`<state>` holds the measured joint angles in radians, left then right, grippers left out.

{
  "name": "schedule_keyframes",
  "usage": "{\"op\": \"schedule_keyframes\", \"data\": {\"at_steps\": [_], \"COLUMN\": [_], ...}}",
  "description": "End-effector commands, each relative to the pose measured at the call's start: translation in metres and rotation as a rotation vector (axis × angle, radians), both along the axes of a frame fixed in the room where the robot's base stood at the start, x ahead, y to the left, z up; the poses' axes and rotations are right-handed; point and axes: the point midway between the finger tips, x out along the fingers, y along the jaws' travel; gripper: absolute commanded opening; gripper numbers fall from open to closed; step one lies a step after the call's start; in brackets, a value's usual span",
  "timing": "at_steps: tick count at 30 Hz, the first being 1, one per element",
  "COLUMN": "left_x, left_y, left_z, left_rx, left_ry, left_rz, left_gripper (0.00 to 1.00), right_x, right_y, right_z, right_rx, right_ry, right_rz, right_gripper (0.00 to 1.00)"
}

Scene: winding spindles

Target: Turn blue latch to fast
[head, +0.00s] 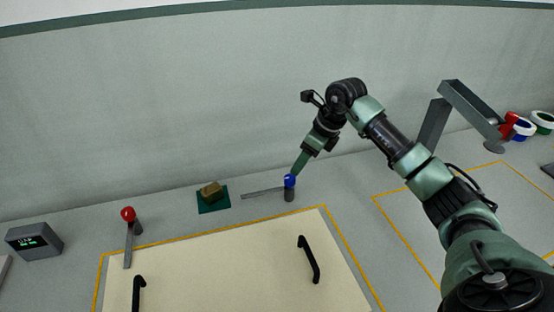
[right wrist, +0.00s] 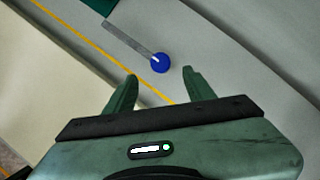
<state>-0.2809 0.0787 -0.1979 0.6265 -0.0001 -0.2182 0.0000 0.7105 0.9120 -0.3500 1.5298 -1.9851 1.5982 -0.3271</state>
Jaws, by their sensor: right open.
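The blue latch (head: 289,181) has a round blue knob on a short grey post, with a flat grey bar reaching left from it in the head view. In the right wrist view the blue knob (right wrist: 161,63) lies ahead of the fingertips, roughly between their lines. My right gripper (head: 296,172) points down at the knob, very near it in the head view. In the right wrist view my right gripper (right wrist: 160,74) has its fingers apart with nothing between them. Whether a finger touches the knob cannot be told. My left gripper is not in view.
A red-knobbed latch (head: 128,214) stands left, its bar pointing toward the front. A green pad (head: 213,205) with a brown block (head: 211,190) lies between the latches. A cream panel (head: 230,265) with two black handles is in front. A display box (head: 35,241) stands far left.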

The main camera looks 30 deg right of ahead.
Motion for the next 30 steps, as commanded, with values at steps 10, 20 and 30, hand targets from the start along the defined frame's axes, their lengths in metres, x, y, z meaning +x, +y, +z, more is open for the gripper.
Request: {"op": "schedule_keyframes", "data": {"at_steps": [10,20,30], "left_x": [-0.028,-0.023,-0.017], "left_y": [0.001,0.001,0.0], "left_z": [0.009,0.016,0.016], "left_rx": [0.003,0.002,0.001], "left_ry": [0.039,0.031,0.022], "left_rz": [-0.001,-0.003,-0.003], "left_gripper": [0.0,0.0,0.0], "right_x": [0.012,0.024,0.025], "right_y": [0.009,0.016,0.016], "right_z": [-0.035,-0.07,-0.073], "right_rx": [0.004,0.001,0.0], "right_ry": [0.004,0.001,0.0], "right_rz": [-0.001,-0.001,0.0], "right_gripper": [0.54,0.54,0.4]}}
